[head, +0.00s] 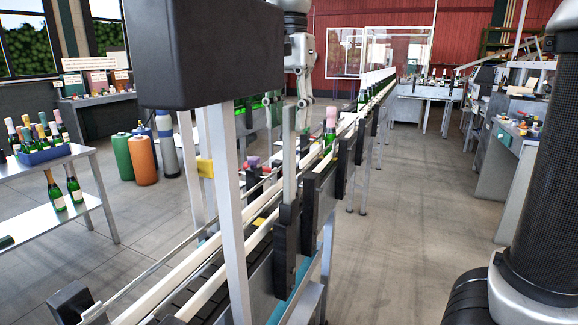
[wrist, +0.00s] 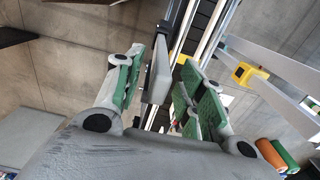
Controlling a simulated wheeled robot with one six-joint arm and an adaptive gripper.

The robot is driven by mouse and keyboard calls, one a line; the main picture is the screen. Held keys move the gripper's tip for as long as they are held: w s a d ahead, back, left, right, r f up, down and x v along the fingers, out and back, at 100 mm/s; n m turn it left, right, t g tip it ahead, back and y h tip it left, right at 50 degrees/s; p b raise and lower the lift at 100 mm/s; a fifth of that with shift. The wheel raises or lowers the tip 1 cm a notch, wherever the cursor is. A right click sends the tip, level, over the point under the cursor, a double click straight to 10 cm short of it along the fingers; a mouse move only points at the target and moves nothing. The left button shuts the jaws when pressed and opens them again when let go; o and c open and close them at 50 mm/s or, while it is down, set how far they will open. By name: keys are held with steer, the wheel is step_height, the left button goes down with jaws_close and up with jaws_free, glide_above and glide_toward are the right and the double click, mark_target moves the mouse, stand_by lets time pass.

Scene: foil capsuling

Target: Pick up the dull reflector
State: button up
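My gripper (head: 303,115) hangs fingers-down over the conveyor in the head view, behind a pale upright post (head: 290,165). In the wrist view my gripper (wrist: 169,58) has its two green-padded fingers apart. A pale flat plate (wrist: 159,72) shows between them, nearer the left finger; I cannot tell whether it touches. I cannot tell whether this plate is part of the post, and no dull reflector can be made out with certainty. A yellow box with a dark round face (wrist: 243,73) sits on a frame leg, right of the fingers; it also shows in the head view (head: 205,167).
The conveyor rails (head: 175,287) run away from me, with bottles on the line, including a pink-topped one (head: 330,125). A large dark box (head: 205,52) on frame legs blocks the left. A bottle table (head: 45,160) stands left.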

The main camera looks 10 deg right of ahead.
jaws_close()
